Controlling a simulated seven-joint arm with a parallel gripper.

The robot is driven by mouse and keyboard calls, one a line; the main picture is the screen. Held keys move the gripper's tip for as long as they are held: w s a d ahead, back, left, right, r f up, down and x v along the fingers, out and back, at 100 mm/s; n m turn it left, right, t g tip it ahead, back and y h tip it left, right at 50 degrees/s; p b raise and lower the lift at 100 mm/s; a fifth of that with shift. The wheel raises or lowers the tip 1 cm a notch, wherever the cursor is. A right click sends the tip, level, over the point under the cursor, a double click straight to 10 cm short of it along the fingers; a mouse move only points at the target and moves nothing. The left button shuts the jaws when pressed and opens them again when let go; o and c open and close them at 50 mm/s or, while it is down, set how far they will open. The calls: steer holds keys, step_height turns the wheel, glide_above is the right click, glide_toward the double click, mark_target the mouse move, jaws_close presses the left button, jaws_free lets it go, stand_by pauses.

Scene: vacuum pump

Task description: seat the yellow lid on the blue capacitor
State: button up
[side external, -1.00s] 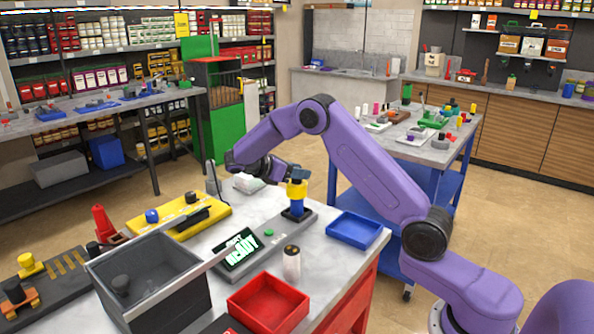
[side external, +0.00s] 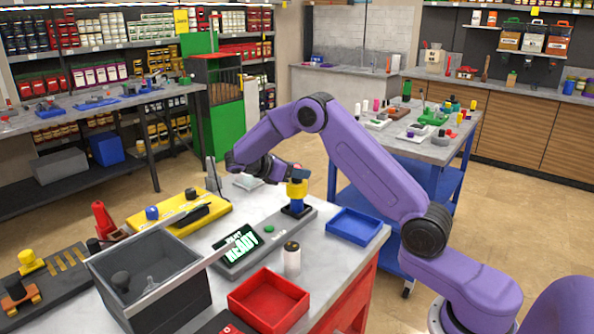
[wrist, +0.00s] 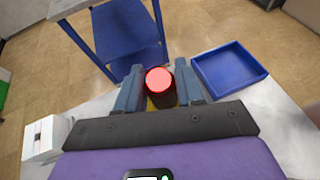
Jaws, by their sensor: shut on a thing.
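The yellow lid (side external: 297,189) is at my gripper (side external: 298,176), directly above the blue capacitor (side external: 296,206) in the side external view. The capacitor stands upright on the grey base of the tester. Lid and capacitor look in line, with no clear gap between them; I cannot tell whether the lid is fully down. In the wrist view my gripper (wrist: 159,88) is shut, with a red round top (wrist: 159,79) between its two fingers and a little yellow showing below it. The capacitor is hidden in the wrist view.
The tester's display (side external: 236,245) reads READY. A blue tray (side external: 355,226) is to the right of the capacitor, also in the wrist view (wrist: 230,70). A red tray (side external: 268,300), a dark bin (side external: 150,285) and a yellow fixture (side external: 180,222) surround the tester.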

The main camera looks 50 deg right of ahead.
steer(key=shift+f, duration=0.15)
steer(key=o, duration=1.1)
steer(key=shift+o, duration=0.2)
steer(key=shift+r, duration=4.55)
